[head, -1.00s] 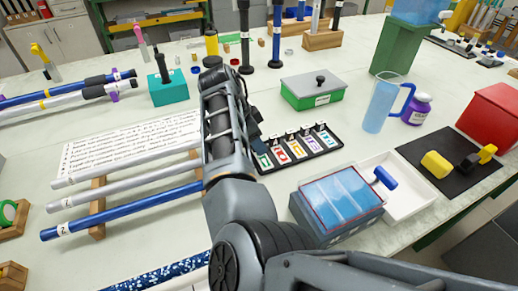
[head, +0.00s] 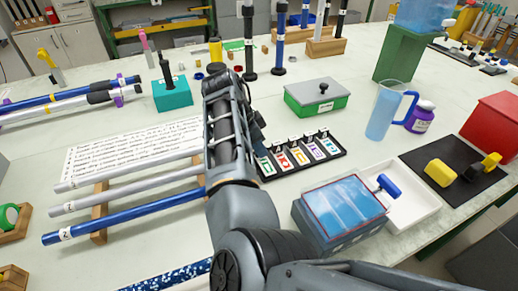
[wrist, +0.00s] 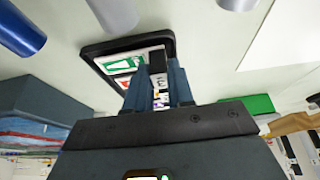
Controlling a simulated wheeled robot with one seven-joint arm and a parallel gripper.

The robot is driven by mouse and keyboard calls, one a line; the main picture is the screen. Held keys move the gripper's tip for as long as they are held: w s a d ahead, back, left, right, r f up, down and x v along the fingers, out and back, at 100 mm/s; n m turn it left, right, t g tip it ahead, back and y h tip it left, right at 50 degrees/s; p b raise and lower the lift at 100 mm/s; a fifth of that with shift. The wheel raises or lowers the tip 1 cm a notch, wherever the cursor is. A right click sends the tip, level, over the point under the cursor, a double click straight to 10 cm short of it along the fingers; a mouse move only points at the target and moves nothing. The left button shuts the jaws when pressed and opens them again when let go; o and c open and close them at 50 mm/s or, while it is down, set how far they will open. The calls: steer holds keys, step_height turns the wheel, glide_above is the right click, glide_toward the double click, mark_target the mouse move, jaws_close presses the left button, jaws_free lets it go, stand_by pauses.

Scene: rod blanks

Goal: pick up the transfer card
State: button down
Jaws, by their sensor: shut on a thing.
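A black card rack (head: 297,172) holds a row of white transfer cards with coloured marks, among them a green-marked card (head: 265,166) and a red-marked card (head: 282,159). In the wrist view the rack (wrist: 95,48) lies just beyond my fingertips, with the green-marked card (wrist: 128,64) beside them. My gripper (wrist: 160,82) is shut on a thin white and black piece, a transfer card (wrist: 159,84). Its coloured mark is mostly hidden between the fingers, and I cannot tell whether it is clear of the rack. In the head view my forearm hides most of the gripper.
A green box with a grey lid (head: 317,97) stands behind the rack. A blue-lidded container (head: 342,210) and a white tray (head: 415,210) are at the front right. Rods (head: 125,218) lie on wooden supports to the left, near a printed sheet (head: 130,150).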

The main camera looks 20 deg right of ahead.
steer(key=shift+r, duration=0.5)
step_height(320, 180, up, 3)
steer(key=shift+f, duration=0.1)
steer(key=s+d+r, duration=0.6)
steer(key=s+d, duration=0.1)
steer(key=d, duration=0.2)
steer(key=shift+s+r+b, duration=0.3)
steer(key=shift+r+b, duration=0.1)
steer(key=shift+b, duration=0.05)
